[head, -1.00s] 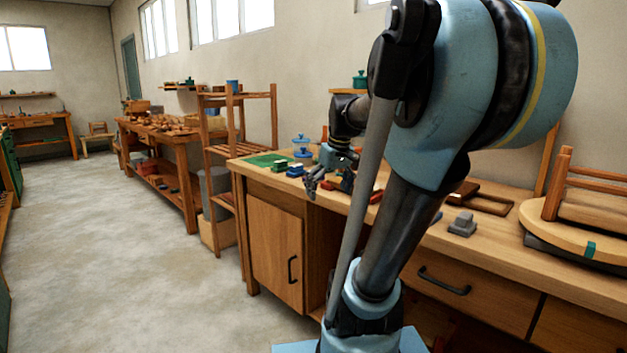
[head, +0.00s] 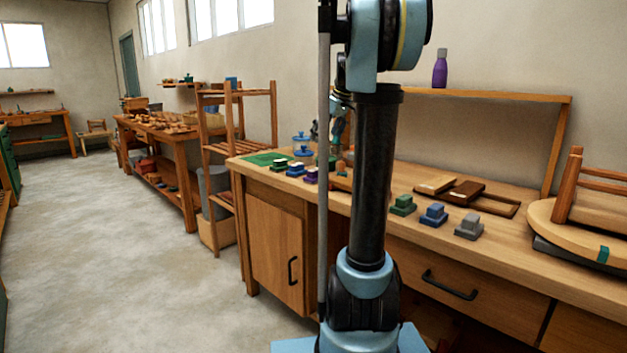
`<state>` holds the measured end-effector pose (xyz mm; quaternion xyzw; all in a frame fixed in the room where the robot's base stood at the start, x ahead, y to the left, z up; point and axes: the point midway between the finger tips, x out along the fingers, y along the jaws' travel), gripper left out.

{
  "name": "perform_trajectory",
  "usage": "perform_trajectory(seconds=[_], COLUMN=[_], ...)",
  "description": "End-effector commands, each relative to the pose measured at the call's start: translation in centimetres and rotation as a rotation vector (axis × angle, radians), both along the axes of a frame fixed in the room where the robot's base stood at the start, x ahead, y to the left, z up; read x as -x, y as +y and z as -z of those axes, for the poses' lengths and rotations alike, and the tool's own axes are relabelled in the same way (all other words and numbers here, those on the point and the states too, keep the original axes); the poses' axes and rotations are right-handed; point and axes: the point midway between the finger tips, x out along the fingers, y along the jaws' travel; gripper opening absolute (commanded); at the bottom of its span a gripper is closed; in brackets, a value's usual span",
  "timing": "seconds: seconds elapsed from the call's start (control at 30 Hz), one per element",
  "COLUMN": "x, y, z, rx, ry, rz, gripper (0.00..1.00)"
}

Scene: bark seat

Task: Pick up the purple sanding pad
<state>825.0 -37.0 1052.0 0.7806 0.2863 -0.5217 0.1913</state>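A small purple sanding pad (head: 311,175) sits on the workbench top (head: 470,250), near its front edge on the left part. It stands just right of a blue pad (head: 295,170), in a row with a green pad (head: 277,165). My gripper (head: 315,131) is small and partly hidden behind my upright arm. It appears raised above the bench, over the area of the purple pad and apart from it. Its fingers are too small and covered to tell whether they are open or shut.
Green (head: 403,205), blue (head: 434,214) and grey (head: 468,227) blocks stand along the bench front, right of my arm. An upturned stool (head: 575,222) fills the right end. A purple bottle (head: 440,69) stands on the shelf (head: 500,96).

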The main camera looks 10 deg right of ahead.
Motion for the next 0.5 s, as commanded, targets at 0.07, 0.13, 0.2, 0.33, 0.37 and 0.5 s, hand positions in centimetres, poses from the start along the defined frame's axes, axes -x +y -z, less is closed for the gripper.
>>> perform_trajectory(seconds=[0.07,0.13,0.2,0.33,0.37,0.5], x=[-0.4,-0.8,-1.1,-1.8,-1.9,-2.6], y=[0.3,0.6,0.9,1.4,1.5,2.2], z=[1.3,2.4,3.6,5.7,6.2,8.3], rx=[0.0,0.0,0.0,-0.001,-0.001,0.0], ry=[0.0,0.0,0.0,0.0,0.0,0.0], rz=[0.0,0.0,0.0,0.002,0.002,0.001], gripper=[0.94,0.94,0.94,0.94,0.94,0.94])
